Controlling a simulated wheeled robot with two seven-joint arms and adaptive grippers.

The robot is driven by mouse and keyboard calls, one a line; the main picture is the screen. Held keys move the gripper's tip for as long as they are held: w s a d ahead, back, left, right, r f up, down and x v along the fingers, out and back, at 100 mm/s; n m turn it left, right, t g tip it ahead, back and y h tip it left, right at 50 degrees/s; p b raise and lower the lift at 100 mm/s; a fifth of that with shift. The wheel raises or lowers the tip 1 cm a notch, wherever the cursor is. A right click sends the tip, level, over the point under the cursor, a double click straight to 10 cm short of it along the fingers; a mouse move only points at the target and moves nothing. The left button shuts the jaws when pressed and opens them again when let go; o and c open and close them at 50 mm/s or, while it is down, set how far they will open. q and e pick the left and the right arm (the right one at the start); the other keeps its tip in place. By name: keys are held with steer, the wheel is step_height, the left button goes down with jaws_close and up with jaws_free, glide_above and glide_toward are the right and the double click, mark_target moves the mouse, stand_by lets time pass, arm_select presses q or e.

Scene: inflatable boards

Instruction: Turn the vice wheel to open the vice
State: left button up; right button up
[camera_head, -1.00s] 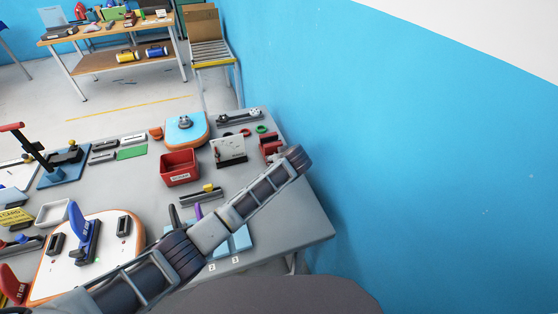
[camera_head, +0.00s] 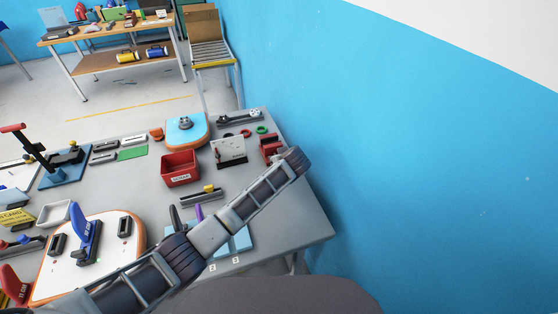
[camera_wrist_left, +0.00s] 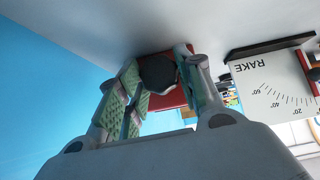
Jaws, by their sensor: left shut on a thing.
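The red vice (camera_head: 269,147) stands on the grey table near its right edge, beside the blue wall. My left arm reaches across the table to it from the lower left. In the left wrist view my left gripper (camera_wrist_left: 158,82) is shut on the dark vice wheel (camera_wrist_left: 157,71), with a finger on each side. The red body of the vice (camera_wrist_left: 180,101) shows behind the wheel. In the head view the wheel and fingertips are hidden by my wrist, and the opening between the jaws cannot be made out. My right gripper is not in view.
A white scale plate marked RAKE (camera_wrist_left: 272,85) stands close beside the gripper; it also shows in the head view (camera_head: 229,150). A red bin (camera_head: 180,168) and a blue board (camera_head: 187,129) are to the left. The table's right front area is clear.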

arm_select(q)
steer(key=shift+r+h+p, duration=0.1)
steer(key=shift+h+p, duration=0.2)
steer(key=shift+p, duration=0.65)
steer(key=shift+s+a+n+t+h+p, duration=0.15)
steer(key=shift+n+t+h+p, duration=0.5)
steer(key=shift+p, duration=0.85)
steer(key=shift+a+n+h+p, duration=0.15)
steer(key=shift+n+h+p, duration=0.3)
steer(key=shift+h+p, duration=0.45)
steer(key=shift+f+t+h+p, duration=0.2)
steer(key=shift+t+h+p, duration=0.15)
steer(key=shift+n, duration=0.3)
steer(key=shift+f, duration=0.1)
steer(key=o, duration=1)
steer(key=shift+o, duration=0.2)
steer(key=shift+a, duration=0.1)
